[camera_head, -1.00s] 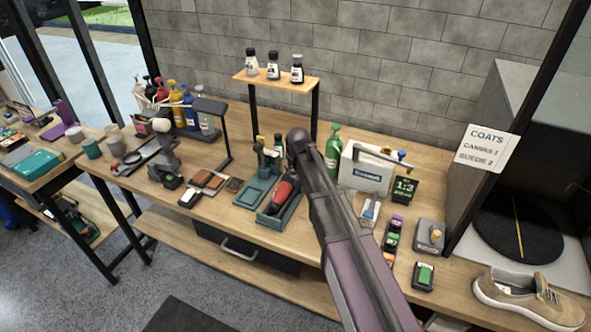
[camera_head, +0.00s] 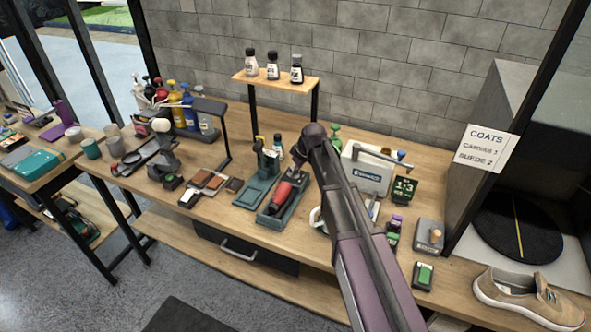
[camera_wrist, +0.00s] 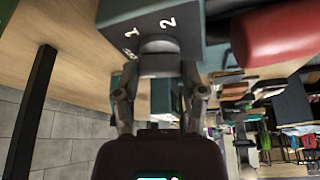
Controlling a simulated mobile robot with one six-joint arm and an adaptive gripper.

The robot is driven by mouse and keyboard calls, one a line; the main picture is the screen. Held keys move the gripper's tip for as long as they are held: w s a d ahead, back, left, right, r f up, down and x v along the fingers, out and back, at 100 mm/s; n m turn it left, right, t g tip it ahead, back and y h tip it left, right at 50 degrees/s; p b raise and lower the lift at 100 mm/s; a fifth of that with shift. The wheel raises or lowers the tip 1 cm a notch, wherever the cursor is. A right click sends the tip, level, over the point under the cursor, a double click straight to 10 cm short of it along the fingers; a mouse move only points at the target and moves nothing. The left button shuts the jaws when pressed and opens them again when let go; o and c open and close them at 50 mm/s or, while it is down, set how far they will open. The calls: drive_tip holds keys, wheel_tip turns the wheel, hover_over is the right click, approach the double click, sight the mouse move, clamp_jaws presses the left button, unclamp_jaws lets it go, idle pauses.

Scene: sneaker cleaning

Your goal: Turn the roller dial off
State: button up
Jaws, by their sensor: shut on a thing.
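In the wrist view, a dark grey block (camera_wrist: 218,25) carries white marks "1" and "2" around a round grey dial knob (camera_wrist: 158,64). A third mark beside the knob is only partly seen. My gripper (camera_wrist: 158,80) has its two fingers on either side of the knob, shut on it. Which mark the knob points to cannot be made out. A red cylinder (camera_wrist: 276,35) is beside the block.
A sneaker (camera_head: 525,297) sits at the bench's right end.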

drive_tip(key=shift+n+g+y, duration=0.3)
drive_tip(key=shift+n+g, duration=0.3)
drive_tip(key=shift+n, duration=0.9)
drive_tip(key=o, duration=1.1)
drive_tip(key=shift+o, duration=0.2)
drive_tip(key=shift+m, duration=0.3)
